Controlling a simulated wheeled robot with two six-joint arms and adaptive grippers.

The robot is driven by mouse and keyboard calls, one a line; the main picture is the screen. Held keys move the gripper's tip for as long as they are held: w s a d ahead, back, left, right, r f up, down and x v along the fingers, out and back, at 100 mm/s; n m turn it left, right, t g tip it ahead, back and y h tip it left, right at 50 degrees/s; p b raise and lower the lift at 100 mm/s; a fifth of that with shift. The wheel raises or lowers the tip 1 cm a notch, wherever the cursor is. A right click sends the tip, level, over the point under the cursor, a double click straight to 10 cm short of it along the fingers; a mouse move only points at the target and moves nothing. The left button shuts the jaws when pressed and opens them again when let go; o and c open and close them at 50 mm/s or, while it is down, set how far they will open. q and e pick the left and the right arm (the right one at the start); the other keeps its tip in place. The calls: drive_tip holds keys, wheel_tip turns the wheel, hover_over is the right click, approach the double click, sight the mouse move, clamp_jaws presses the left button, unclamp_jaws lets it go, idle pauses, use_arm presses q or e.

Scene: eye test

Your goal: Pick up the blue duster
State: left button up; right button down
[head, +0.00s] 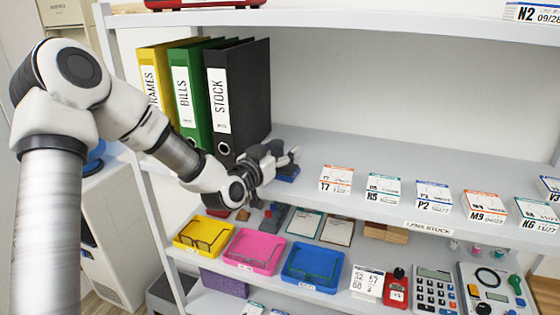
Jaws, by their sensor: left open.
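A small blue block (288,175), which looks like the blue duster, lies on the middle shelf just right of the black STOCK binder. My left gripper (285,160) reaches in from the left and hangs over it. Its jaws are open and hide part of the blue block. I cannot tell whether the fingers touch it. My right gripper is not in this view.
Yellow (160,75), green (190,95) and black (240,95) binders stand left of the gripper. Several labelled lens packets line the shelf's front, the T7 packet (337,179) nearest. Yellow, pink and blue trays (312,266) with glasses sit below. The shelf behind the packets is clear.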

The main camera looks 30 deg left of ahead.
use_arm(q)
drive_tip(key=shift+s+a, duration=0.15)
drive_tip(key=shift+s, duration=0.1)
drive_tip(key=shift+c, duration=1.3)
drive_tip(key=shift+s+r, duration=0.15)
drive_tip(key=shift+s, duration=0.05)
drive_tip(key=c, duration=0.6)
drive_tip(key=shift+s, duration=0.1)
clamp_jaws()
drive_tip(key=shift+w, duration=0.25)
